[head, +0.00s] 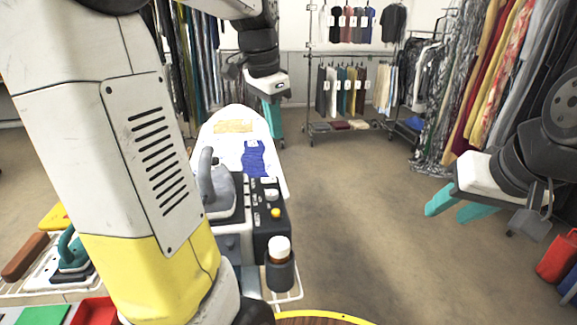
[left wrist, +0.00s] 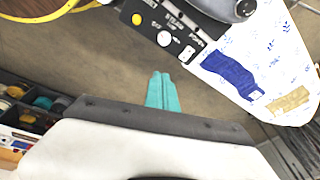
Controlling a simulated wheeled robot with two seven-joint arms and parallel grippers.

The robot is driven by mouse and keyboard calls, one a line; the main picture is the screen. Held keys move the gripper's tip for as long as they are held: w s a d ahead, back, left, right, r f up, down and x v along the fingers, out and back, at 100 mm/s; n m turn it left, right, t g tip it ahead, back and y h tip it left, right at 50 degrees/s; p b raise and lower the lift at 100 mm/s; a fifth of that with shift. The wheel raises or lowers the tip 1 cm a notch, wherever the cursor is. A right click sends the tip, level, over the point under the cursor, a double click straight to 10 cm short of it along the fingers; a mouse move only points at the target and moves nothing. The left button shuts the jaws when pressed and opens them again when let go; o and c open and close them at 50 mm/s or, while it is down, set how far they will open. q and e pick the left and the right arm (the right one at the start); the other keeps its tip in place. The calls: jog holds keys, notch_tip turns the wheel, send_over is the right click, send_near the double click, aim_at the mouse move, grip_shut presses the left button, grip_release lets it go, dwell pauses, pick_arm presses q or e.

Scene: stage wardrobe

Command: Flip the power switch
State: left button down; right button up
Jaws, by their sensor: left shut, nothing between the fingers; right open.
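A black control panel (head: 263,240) runs along the right side of the steam-iron station; it also shows in the left wrist view (left wrist: 176,20). It carries a yellow button (head: 275,212) and white controls (head: 271,193); I cannot tell for sure which is the power switch. My left gripper (head: 275,143) is shut and empty, beyond the panel near the ironing board's right edge. In the left wrist view its teal fingers (left wrist: 160,76) point toward the panel, with a visible offset from a white control (left wrist: 164,38). My right gripper (head: 452,212) is open and empty, at the far right.
A grey iron (head: 212,185) stands left of the panel. A brown bottle with a white cap (head: 279,250) sits in a holder at the near end. The ironing board (head: 225,118) bears a blue cloth (head: 253,158). Clothes racks line the back; the floor (head: 340,210) is open.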

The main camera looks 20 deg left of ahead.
aim_at(273, 179)
pick_arm(q)
jog(key=w+a+f+m+g+y, duration=0.1)
jog(key=w+a+m, duration=0.3)
jog(key=w, duration=0.4)
jog(key=shift+w+f+g, duration=0.15)
jog(key=shift+f+g, duration=0.45)
jog(key=shift+f, duration=0.15)
jog(key=shift+f, duration=0.1)
notch_tip(273, 179, down, 14)
jog(key=shift+r, duration=0.1)
jog(key=shift+d+f, duration=0.1)
jog(key=shift+f, duration=0.2)
